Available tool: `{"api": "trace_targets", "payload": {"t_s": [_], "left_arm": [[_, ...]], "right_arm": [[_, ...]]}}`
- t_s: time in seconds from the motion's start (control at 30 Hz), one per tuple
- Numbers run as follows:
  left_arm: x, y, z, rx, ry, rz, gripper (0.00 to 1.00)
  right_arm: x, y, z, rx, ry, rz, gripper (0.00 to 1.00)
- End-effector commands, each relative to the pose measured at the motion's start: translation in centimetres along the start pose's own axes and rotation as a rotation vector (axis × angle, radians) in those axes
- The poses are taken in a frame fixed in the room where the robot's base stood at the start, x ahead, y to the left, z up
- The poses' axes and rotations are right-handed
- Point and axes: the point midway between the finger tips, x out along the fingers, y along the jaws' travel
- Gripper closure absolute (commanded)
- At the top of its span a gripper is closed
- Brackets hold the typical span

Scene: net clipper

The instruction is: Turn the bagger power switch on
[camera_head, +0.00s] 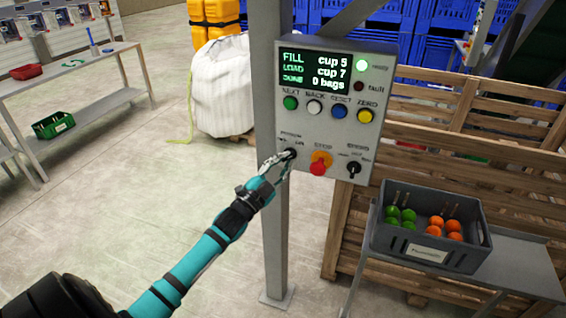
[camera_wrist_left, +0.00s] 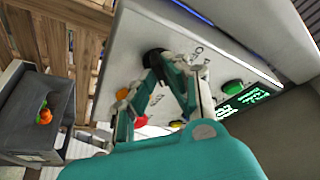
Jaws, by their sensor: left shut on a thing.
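The bagger's control panel (camera_head: 340,110) is a grey box on a grey post. Its power switch (camera_head: 290,153) is a black knob at the lower left of the panel, partly covered by my fingers. My left gripper (camera_head: 284,160) is at this knob, shut on it. In the left wrist view the left gripper (camera_wrist_left: 160,62) has its fingertips at the black knob (camera_wrist_left: 154,57) on the panel face. The knob's exact angle is hard to tell. The screen (camera_head: 314,72) is lit and reads FILL cup 5, LOAD cup 7, DONE 0 bags. My right gripper is not in view.
An orange-red stop button (camera_head: 319,164) and a black speed knob (camera_head: 354,169) sit right of the power switch. Several coloured buttons (camera_head: 314,106) are above. A grey crate (camera_head: 430,256) with green and orange fruit stands at the right.

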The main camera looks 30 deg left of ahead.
Motion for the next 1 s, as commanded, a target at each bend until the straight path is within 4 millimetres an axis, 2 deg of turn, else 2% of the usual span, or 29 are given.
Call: {"api": "trace_targets", "payload": {"t_s": [0.37,0.4,0.53,0.83,1.0], "left_arm": [[0.1,-0.1,-0.1,0.007,0.002,-0.001,1.0],[0.1,-0.1,-0.1,0.007,0.002,-0.001,0.83],[0.0,-0.1,-0.1,0.006,0.001,0.0,0.67],[-0.2,0.0,0.0,0.004,0.0,0.001,0.66],[-2.2,0.1,0.1,0.003,-0.001,0.003,0.66]], "right_arm": [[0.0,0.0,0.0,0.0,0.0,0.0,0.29],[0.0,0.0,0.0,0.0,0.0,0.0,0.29],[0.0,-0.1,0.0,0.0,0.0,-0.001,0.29],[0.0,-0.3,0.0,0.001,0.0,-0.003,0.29],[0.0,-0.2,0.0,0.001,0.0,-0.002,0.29]]}}
